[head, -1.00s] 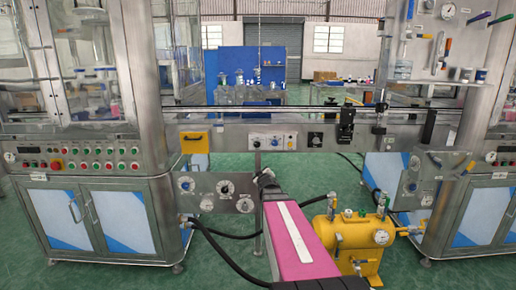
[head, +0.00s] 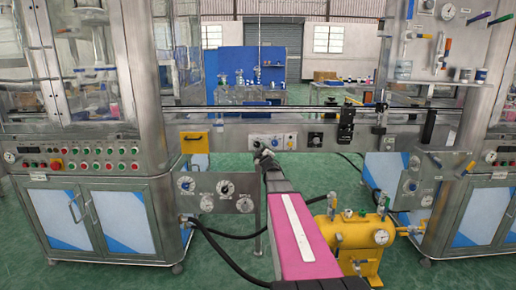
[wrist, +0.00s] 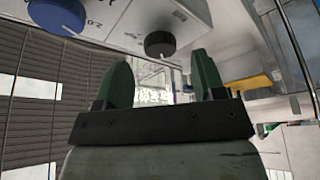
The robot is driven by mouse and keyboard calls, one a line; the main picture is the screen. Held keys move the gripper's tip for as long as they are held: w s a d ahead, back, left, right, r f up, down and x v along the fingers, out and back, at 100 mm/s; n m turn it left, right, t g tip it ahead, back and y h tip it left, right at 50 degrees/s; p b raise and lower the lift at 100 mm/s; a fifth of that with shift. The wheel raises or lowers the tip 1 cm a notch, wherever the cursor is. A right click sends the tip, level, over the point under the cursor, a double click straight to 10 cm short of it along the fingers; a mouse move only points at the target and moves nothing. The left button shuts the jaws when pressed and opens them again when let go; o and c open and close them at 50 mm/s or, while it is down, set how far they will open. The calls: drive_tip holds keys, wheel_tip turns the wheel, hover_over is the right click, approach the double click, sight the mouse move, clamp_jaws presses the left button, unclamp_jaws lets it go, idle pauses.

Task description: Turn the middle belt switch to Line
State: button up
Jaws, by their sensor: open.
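A white switch plate (head: 272,142) is on the front of the middle belt, with a black knob (head: 257,144) and a blue knob (head: 290,143). I cannot read which is the belt switch or where Line is marked. In the wrist view the black knob (wrist: 160,44) is just beyond the fingertips and roughly between them, with the blue knob (wrist: 57,15) farther left. My gripper (wrist: 162,75) is open and empty, with its dark green fingers apart. In the head view my gripper (head: 263,154) is just below the plate, its fingers small and partly hidden.
A yellow box (head: 194,142) is left of the plate and another dark knob plate (head: 315,140) is to its right. A gauge panel (head: 215,192) is low on the left. A yellow tank (head: 352,238) stands right of my arm, with black hoses near the floor.

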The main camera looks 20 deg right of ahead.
sight(258, 145)
drive_tip(key=x, duration=0.3)
drive_tip(key=shift+w, duration=0.25)
drive_tip(key=c, duration=0.9)
